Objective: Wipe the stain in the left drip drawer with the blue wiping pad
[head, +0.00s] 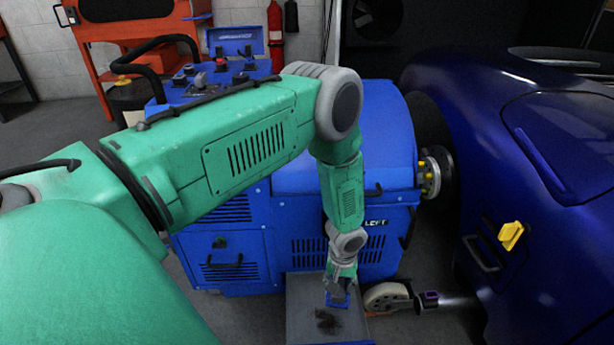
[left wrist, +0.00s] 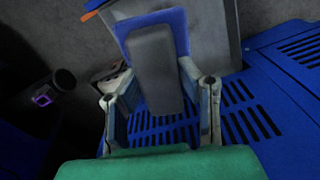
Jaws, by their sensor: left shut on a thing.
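The left drip drawer (head: 299,305) is pulled out at the foot of the blue dynamometer unit marked LEFT. It is a grey open tray. A dark stain (head: 328,321) lies on its floor. My left gripper (head: 341,284) points down over the drawer, shut on the blue wiping pad (head: 338,300). The pad is just behind the stain in the head view; I cannot tell whether it touches the floor. In the left wrist view, the fingers flank the pad's grey grip (left wrist: 155,70), with the blue pad (left wrist: 178,22) beyond it. My right gripper is not in view.
The blue dynamometer unit (head: 245,225) stands behind the drawer. A red fire extinguisher (head: 275,37) is at the back.

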